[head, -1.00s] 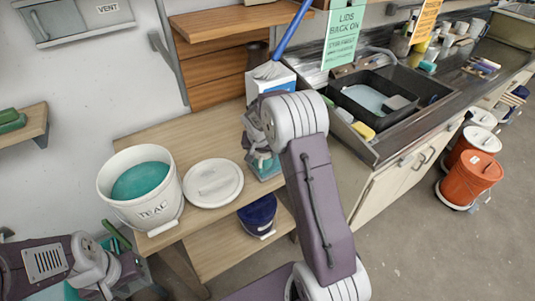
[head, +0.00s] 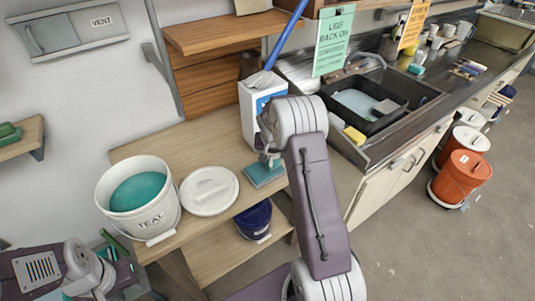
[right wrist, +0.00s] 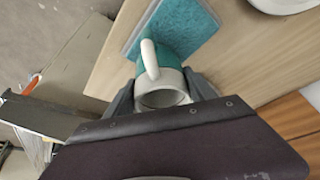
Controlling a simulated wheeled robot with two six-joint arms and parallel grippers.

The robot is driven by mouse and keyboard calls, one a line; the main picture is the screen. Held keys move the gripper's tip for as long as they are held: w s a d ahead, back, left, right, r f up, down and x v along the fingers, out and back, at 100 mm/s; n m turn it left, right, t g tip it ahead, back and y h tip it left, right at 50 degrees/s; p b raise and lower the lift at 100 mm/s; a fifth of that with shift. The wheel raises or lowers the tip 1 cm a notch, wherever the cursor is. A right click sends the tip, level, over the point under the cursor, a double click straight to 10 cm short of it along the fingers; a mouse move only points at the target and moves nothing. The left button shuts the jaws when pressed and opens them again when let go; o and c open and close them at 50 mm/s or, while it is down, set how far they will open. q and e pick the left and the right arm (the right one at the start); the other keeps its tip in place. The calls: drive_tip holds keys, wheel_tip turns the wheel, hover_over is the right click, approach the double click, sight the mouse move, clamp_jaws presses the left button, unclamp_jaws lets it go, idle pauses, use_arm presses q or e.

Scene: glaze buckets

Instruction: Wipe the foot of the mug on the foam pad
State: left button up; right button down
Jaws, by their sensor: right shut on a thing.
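My right gripper (right wrist: 163,95) is shut on a pale mug (right wrist: 187,86), as the right wrist view shows. The mug's open mouth faces the camera, its handle points up in the picture, and its far part is teal. Its foot faces away and is hidden. The teal foam pad (right wrist: 184,22) lies on the wooden table just beyond the mug; I cannot tell whether they touch. In the head view the pad (head: 265,174) shows below the right gripper (head: 268,160), which is mostly hidden by my arm. My left gripper (head: 112,278) is at the lower left, its fingers unclear.
A white TEAL bucket (head: 165,213) of teal glaze and a round white lid (head: 209,191) stand left of the pad. A white box (head: 250,118) stands behind it. A dark blue bucket (head: 254,219) sits on the lower shelf. The sink counter (head: 352,152) is at right.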

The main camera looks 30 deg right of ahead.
drive_tip(key=shift+s+a+f+b, duration=0.1)
drive_tip(key=shift+a+f+b, duration=0.1)
drive_tip(key=shift+a+b, duration=0.7)
drive_tip(key=a+b, duration=0.2)
drive_tip(key=a, duration=0.2)
drive_tip(key=shift+s+a+r, duration=0.1)
drive_tip(key=shift+a, duration=0.05)
drive_tip(key=shift+s+a+r, duration=0.1)
drive_tip(key=shift+a+r, duration=0.1)
drive_tip(key=shift+a, duration=0.25)
drive_tip(key=shift+w+d+p, duration=0.15)
drive_tip(key=shift+d+p, duration=0.45)
drive_tip(key=shift+d, duration=0.9)
drive_tip(key=shift+w+d+p, duration=0.1)
drive_tip(key=shift+d+p, duration=0.5)
drive_tip(key=shift+d, duration=0.85)
drive_tip(key=shift+d+f, duration=0.1)
drive_tip(key=shift+d, duration=0.5)
wheel_tip(320, 180, up, 7)
drive_tip(key=p, duration=0.5)
drive_tip(key=shift+p, duration=0.3)
drive_tip(key=shift+w, duration=0.1)
